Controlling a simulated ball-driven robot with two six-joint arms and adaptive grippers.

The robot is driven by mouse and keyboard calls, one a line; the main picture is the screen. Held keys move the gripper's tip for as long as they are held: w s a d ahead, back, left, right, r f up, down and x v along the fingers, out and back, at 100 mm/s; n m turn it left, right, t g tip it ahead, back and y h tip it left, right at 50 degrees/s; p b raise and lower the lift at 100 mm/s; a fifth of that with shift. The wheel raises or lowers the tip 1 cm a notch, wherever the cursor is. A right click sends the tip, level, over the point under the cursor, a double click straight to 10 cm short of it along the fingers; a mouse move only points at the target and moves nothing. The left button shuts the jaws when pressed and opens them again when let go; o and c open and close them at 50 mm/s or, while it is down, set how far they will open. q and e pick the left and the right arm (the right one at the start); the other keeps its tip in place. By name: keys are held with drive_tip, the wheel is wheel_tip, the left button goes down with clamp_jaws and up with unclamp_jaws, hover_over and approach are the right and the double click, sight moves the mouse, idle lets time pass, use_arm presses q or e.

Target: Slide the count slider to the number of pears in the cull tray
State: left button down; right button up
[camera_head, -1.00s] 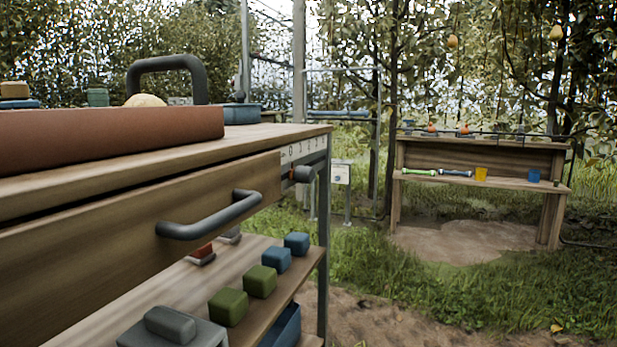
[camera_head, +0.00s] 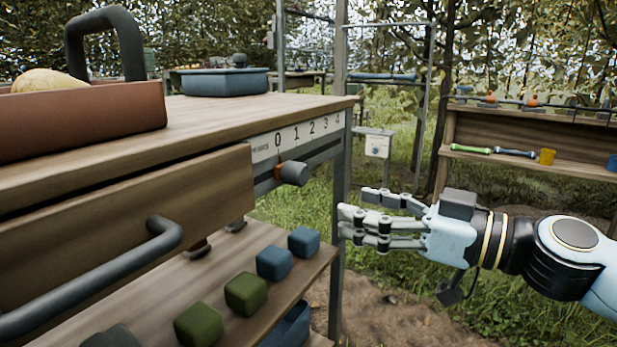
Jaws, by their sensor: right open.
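The count slider (camera_head: 292,173) is a dark knob with an orange-brown pointer on a rail at the table's end. It stands at about 0 on the white number scale (camera_head: 297,136), which runs from 0 to 4. A reddish-brown tray (camera_head: 85,118) with a dark handle stands on the tabletop; one yellow pear (camera_head: 45,80) shows above its rim, and the rest of its inside is hidden. I cannot tell whether it is the cull tray. My right gripper (camera_head: 350,222) is open and empty, to the right of the slider and lower, apart from it. My left gripper is not in view.
A drawer with a dark handle (camera_head: 95,282) is under the tabletop. Green and blue blocks (camera_head: 246,293) sit on the lower shelf. A table leg (camera_head: 338,255) stands close to my right gripper.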

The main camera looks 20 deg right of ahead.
sight(305, 176)
drive_tip(key=shift+n, duration=0.5)
drive_tip(key=w+a, duration=0.1)
drive_tip(key=w, duration=0.2)
drive_tip(key=w+a+r+p, duration=0.1)
drive_tip(key=w+a, duration=0.1)
drive_tip(key=w+a+r, duration=0.1)
drive_tip(key=w+a, duration=0.1)
drive_tip(key=w, duration=0.1)
drive_tip(key=shift+w+a+r+p, duration=0.2)
drive_tip(key=shift+w+p, duration=0.1)
drive_tip(key=shift+p, duration=0.1)
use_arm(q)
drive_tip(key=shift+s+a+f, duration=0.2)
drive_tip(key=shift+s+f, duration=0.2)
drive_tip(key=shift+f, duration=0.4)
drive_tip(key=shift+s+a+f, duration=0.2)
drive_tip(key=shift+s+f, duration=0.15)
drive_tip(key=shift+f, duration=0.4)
use_arm(e)
drive_tip(key=shift+x, duration=0.75)
drive_tip(key=shift+c, duration=0.4)
clamp_jaws()
drive_tip(key=shift+f, duration=0.1)
